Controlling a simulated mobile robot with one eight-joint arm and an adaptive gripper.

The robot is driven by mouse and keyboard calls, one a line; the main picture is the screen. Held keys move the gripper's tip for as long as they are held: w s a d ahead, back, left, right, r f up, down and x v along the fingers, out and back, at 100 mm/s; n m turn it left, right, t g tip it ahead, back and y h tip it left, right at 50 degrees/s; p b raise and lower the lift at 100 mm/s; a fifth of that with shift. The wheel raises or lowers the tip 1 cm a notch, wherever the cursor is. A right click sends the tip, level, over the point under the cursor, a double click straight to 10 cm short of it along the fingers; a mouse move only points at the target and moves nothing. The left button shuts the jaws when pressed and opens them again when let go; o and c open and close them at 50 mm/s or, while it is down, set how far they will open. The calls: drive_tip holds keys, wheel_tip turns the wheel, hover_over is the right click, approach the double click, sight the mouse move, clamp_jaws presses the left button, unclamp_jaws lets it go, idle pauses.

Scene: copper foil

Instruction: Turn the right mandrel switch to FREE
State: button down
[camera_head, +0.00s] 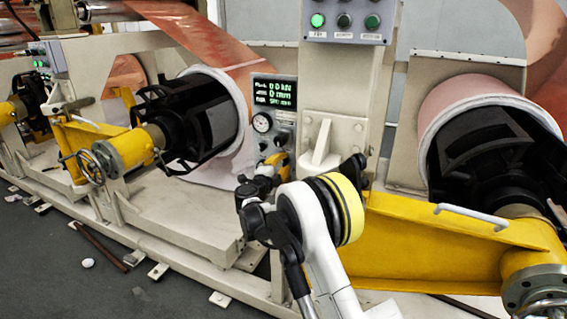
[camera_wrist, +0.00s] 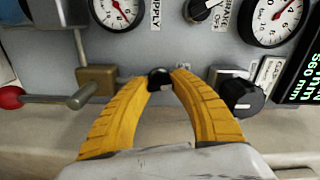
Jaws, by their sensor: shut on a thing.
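My gripper (camera_wrist: 160,82) has its two yellow fingers closed around a small dark knob (camera_wrist: 160,76) on the grey control panel (camera_wrist: 115,52). Any label by this knob is hidden, so I cannot tell which way it is set. A larger black knob (camera_wrist: 242,97) stands just right of the right finger, apart from it, beside small white labels. Another black knob (camera_wrist: 200,9) sits at the top. In the head view, my gripper (camera_head: 280,160) is at the lower part of the panel (camera_head: 285,127), below the gauge; its fingertips are partly hidden there.
Gauges (camera_wrist: 118,12) and a green-lit display (camera_wrist: 304,75) surround my fingers. A metal lever (camera_wrist: 80,97) and red ball (camera_wrist: 10,97) are at left. In the head view, a yellow mandrel arm (camera_head: 430,240) lies at right; a push-button box (camera_head: 344,20) hangs above.

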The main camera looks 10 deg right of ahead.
drive_tip(key=m, duration=0.4)
drive_tip(key=shift+m, duration=0.3)
drive_tip(key=shift+m+p, duration=0.3)
drive_tip(key=shift+m, duration=1.6)
drive_tip(key=c, duration=1.1)
unclamp_jaws()
drive_tip(key=shift+s, duration=0.1)
drive_tip(key=v, duration=1.2)
